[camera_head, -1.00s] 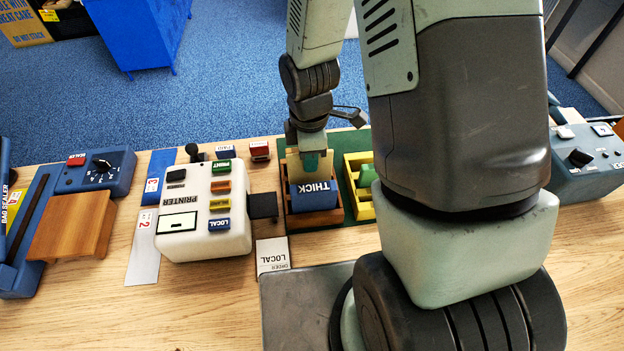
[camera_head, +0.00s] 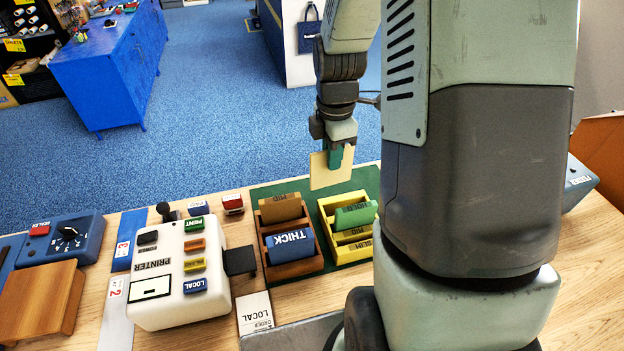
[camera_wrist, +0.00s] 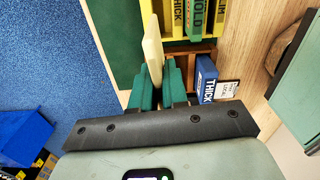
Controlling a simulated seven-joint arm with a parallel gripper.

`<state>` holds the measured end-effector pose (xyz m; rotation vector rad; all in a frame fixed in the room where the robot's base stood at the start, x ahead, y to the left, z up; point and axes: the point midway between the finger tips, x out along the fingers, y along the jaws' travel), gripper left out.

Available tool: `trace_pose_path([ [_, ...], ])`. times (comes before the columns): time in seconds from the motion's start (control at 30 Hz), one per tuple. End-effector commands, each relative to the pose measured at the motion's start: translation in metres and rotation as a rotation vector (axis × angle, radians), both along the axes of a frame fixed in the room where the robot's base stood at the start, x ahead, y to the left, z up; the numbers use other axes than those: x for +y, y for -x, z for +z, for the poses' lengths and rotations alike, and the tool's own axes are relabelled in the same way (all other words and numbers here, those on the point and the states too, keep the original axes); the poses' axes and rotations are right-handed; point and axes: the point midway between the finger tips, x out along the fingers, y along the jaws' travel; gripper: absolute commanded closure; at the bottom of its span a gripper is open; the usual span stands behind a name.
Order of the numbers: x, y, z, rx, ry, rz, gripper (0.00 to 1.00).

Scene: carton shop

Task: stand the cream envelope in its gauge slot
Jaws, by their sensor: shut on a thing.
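My gripper (camera_head: 336,156) is shut on the cream envelope (camera_head: 322,174) and holds it upright in the air, behind the racks. In the wrist view the cream envelope (camera_wrist: 152,48) sticks out beyond the green fingers of my gripper (camera_wrist: 159,80). A brown wooden rack (camera_head: 296,270) has a brown MID piece (camera_head: 281,208) at its back and a blue THICK piece (camera_head: 290,245) in front.
A white printer (camera_head: 180,275) with coloured buttons stands left of the wooden rack. A LOCAL order card (camera_head: 255,312) lies in front. Small red and blue stamps sit behind the printer. A green mat (camera_head: 290,188) lies under the racks. My arm hides the right side.

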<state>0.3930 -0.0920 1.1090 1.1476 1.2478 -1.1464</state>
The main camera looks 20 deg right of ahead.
Motion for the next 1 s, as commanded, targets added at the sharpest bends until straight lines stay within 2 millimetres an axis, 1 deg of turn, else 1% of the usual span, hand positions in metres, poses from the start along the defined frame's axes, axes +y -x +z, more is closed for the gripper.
trace_pose_path([
  [0.03, -0.008, -0.006, 0.012, -0.006, 0.001, -0.075, 1.00],
  [0.33, -0.048, -0.022, 0.071, -0.006, 0.000, -0.534, 1.00],
  [0.5, -0.068, -0.025, 0.100, -0.005, 0.000, -0.753, 1.00],
  [0.63, -0.082, -0.021, 0.115, -0.001, 0.000, -0.908, 1.00],
  [0.67, -0.086, -0.017, 0.114, 0.001, 0.001, -0.946, 1.00],
  [0.73, -0.089, -0.007, 0.104, 0.004, 0.000, -0.979, 1.00],
  [0.87, -0.090, 0.010, 0.083, 0.006, 0.000, -0.982, 1.00],
  [1.0, -0.089, 0.031, 0.056, 0.007, 0.001, -0.969, 1.00],
])
